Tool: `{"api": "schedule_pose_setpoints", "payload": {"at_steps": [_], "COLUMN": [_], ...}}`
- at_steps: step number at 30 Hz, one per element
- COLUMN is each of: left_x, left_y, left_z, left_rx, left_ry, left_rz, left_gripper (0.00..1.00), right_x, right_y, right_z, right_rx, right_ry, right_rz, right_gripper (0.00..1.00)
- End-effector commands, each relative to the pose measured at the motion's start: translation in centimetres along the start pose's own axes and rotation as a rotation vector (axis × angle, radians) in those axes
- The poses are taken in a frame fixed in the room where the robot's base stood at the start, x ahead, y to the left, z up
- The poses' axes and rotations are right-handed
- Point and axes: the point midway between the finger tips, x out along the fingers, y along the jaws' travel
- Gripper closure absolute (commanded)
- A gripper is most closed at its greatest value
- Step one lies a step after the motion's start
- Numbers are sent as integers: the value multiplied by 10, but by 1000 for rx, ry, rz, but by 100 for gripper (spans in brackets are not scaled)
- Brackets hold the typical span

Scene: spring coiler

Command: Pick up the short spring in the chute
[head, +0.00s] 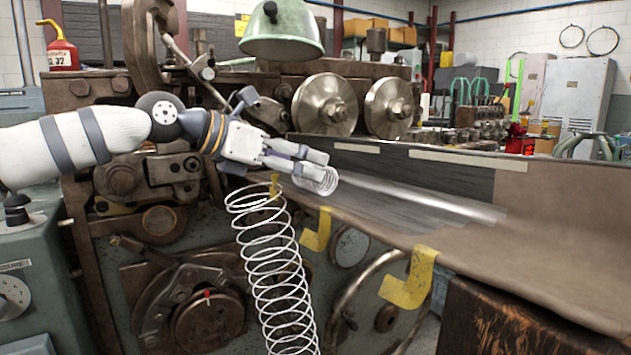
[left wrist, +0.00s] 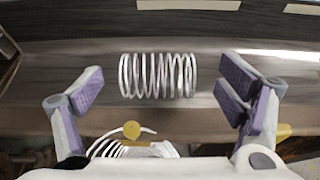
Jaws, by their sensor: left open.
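The short spring (head: 328,182), a small coil of pale wire, lies in the chute (head: 420,212) at its left end, by the fingertips of my left gripper (head: 308,168). In the left wrist view the short spring (left wrist: 158,76) lies sideways across the picture. The open fingers of my left gripper (left wrist: 163,88) stand on either side of its ends, with a gap at each side. In the head view the fingers partly cover the spring. My right gripper is in neither view.
A long pale spring (head: 272,270) hangs down in front of the machine, below my left gripper; its top coils (left wrist: 130,148) show low in the wrist view. Yellow tabs (head: 410,280) hang over the chute's front edge. Two metal rollers (head: 325,104) and a green lamp (head: 282,32) stand behind.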

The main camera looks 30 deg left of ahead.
Motion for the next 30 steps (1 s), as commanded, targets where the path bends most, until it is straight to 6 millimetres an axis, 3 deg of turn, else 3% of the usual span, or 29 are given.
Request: {"api": "schedule_pose_setpoints", "payload": {"at_steps": [4, 12, 13, 18, 20, 30], "left_x": [29, 35, 35, 35, 35, 33], "left_y": [3, 2, 2, 2, 2, 2], "left_z": [-2, 1, 1, 0, 0, 4], "left_rx": [-1, 1, 0, 1, 0, 1], "left_ry": [7, 1, 1, 1, 1, 2], "left_rz": [-1, 1, 0, 0, 0, 0], "left_gripper": [12, 12, 14, 52, 63, 63], "right_x": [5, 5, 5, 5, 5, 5], "right_y": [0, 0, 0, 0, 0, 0], "right_z": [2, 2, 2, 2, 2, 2], "right_rx": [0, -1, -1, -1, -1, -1], "right_ry": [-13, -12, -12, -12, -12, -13], "right_rz": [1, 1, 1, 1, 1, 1], "right_gripper": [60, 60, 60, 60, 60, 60]}}
